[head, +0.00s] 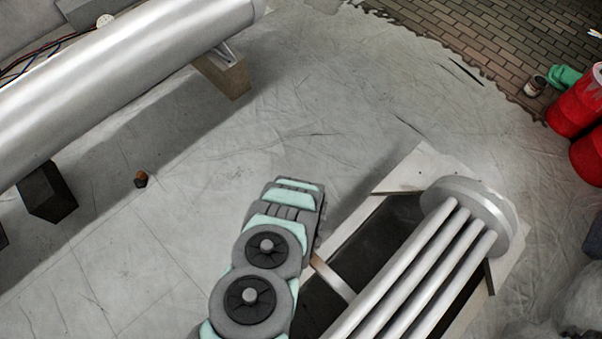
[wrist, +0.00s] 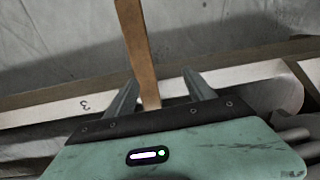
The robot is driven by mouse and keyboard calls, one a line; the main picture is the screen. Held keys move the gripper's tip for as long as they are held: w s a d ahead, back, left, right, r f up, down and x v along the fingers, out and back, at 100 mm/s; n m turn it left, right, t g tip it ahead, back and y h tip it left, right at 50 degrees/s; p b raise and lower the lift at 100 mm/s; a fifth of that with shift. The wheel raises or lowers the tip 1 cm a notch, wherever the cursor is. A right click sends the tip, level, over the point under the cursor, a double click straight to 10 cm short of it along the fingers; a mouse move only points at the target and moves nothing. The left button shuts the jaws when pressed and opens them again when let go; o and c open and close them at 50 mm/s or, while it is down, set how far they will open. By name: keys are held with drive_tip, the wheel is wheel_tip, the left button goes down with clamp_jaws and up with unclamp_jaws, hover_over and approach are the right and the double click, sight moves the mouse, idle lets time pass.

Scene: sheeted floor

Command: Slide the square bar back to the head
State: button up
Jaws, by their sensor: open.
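A brown square bar (wrist: 136,45) runs down from the top of the wrist view and passes between my gripper's (wrist: 163,90) two fingers. The fingers are apart, with a gap to the bar on each side; its lower end is hidden behind my gripper. In the head view a pale crossbar (head: 335,278) spans the timber frame beside my arm; I cannot tell if it is the same bar. The round metal head (head: 490,212) sits at the far end of several parallel tubes (head: 425,270). My arm hides the gripper in the head view.
The timber frame (head: 425,163) lies around and under the tubes; its rail, marked 3, crosses the wrist view (wrist: 60,108). A large metal cylinder (head: 120,65) rests on blocks (head: 225,75) at upper left. Red drums (head: 575,105) stand at right. The sheeted floor between is mostly clear.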

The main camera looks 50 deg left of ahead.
drive_tip(key=s, duration=0.2)
drive_tip(key=s+g, duration=0.1)
drive_tip(key=shift+d+f+m, duration=0.2)
drive_tip(key=shift+f+m, duration=0.05)
drive_tip(key=shift+m, duration=0.05)
drive_tip(key=shift+f+b, duration=0.3)
wheel_tip(320, 180, down, 10)
drive_tip(key=b, duration=0.3)
drive_tip(key=shift+w+b, duration=0.1)
drive_tip(key=shift+b, duration=0.2)
drive_tip(key=shift+r, duration=0.1)
clamp_jaws()
